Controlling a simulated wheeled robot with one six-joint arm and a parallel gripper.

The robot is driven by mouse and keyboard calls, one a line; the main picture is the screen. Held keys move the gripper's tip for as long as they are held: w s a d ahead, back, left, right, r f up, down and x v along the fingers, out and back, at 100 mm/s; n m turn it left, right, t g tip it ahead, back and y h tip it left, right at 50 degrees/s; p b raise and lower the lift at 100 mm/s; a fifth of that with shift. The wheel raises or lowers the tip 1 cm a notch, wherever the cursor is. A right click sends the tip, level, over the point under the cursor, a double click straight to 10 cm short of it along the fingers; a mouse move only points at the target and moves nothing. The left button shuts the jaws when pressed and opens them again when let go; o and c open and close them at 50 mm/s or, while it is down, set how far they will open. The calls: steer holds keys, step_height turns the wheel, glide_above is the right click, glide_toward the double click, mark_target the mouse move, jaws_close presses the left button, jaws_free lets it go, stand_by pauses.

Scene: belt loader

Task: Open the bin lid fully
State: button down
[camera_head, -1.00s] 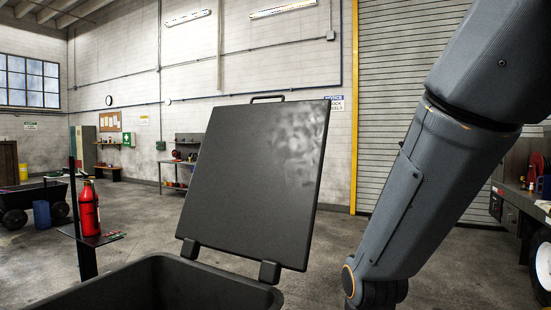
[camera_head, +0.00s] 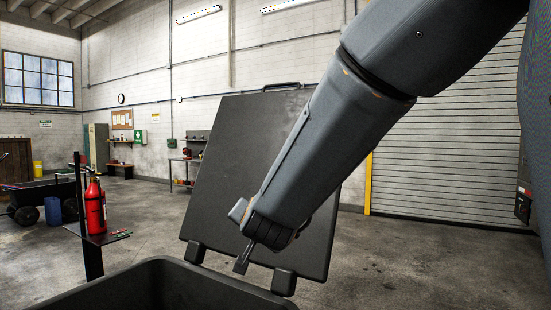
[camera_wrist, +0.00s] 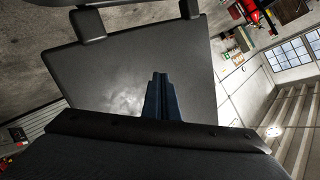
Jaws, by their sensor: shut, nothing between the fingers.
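The dark grey bin lid (camera_head: 225,150) stands raised on two hinges at the bin's edge, leaning slightly back past upright. Its handle (camera_head: 281,86) is at the top edge. The bin (camera_head: 90,292) is open below it, with only its rim and part of the inside in view. My gripper (camera_head: 241,266) is shut and empty, pointing down in front of the lid's lower part, above the bin's opening. In the wrist view my shut fingers (camera_wrist: 159,82) show against the lid's face (camera_wrist: 110,75); I cannot tell whether they touch it. My arm hides the lid's right part.
A red fire extinguisher (camera_head: 95,207) stands on a small stand left of the bin. A dark cart (camera_head: 40,194) and a blue drum (camera_head: 53,212) are farther left. A roller door (camera_head: 455,160) closes the back right. The floor behind the lid looks clear.

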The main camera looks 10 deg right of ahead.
steer(key=w+a+r+m+t+h+b, duration=0.1)
steer(key=a+r+m+t+h, duration=0.15)
steer(key=r+m, duration=0.35)
steer(key=w+a+r+m+t+h+b, duration=0.1)
steer(key=r+m+t+h, duration=0.2)
steer(key=r, duration=0.5)
steer(key=s+d+r+m+g+h+b, duration=0.1)
steer(key=s+d+r+m+g+h, duration=0.1)
steer(key=s+r+m+g+h, duration=0.45)
steer(key=w+d+m+t+p, duration=0.2)
steer(key=w+d+m+p, duration=0.1)
steer(key=w+d, duration=0.5)
steer(key=shift+w+d+f+h+p, duration=0.35)
steer(key=shift+w+p, duration=0.25)
steer(key=shift+w, duration=0.5)
steer(key=shift+a, duration=0.1)
steer(key=w+d+f+g+y+p, duration=0.2)
steer(key=w+d+p, duration=0.3)
steer(key=w+d, duration=0.6)
steer(key=w, duration=0.3)
steer(key=shift+p, duration=0.35)
